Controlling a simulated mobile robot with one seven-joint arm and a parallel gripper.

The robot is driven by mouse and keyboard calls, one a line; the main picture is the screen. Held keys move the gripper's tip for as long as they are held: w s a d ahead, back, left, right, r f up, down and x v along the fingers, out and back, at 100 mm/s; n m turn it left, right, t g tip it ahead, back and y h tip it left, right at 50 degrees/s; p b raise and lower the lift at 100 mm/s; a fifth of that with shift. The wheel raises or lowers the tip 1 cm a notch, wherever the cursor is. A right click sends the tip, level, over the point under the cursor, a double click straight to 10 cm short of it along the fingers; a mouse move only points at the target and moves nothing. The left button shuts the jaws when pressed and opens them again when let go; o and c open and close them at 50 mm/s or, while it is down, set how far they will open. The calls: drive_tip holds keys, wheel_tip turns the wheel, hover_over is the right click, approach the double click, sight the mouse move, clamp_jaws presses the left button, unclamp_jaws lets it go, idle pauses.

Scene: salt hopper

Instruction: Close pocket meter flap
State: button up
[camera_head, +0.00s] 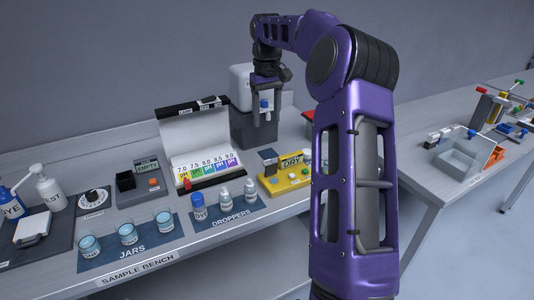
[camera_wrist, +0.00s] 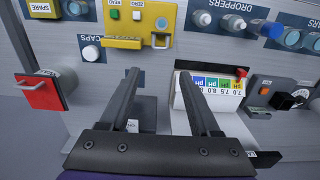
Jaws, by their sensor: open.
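The yellow meter (camera_head: 287,181) lies on the bench right of the droppers. A display reading "DRY" (camera_head: 292,161) stands at its back. A small dark upright panel (camera_head: 268,158) at its left end may be the flap; I cannot be sure. In the wrist view the yellow meter (camera_wrist: 150,18) is at the top, with a "ZERO" label and small buttons. My gripper (camera_head: 264,98) is open, raised behind the meter in front of a grey-and-white machine. In the wrist view its fingers (camera_wrist: 159,72) are apart, with nothing clearly held, and point toward the bench below the meter.
A pH colour chart (camera_head: 205,165) with a white back panel stands left of the meter. Droppers (camera_head: 224,194) and jars (camera_head: 127,234) stand on mats in front. The grey-and-white machine (camera_head: 254,130) is behind. A red flap (camera_wrist: 40,94) is left in the wrist view.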

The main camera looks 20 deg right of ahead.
sight(269, 167)
wheel_tip(269, 167, down, 13)
drive_tip(key=shift+f, duration=0.15)
clamp_jaws()
idle(0.5)
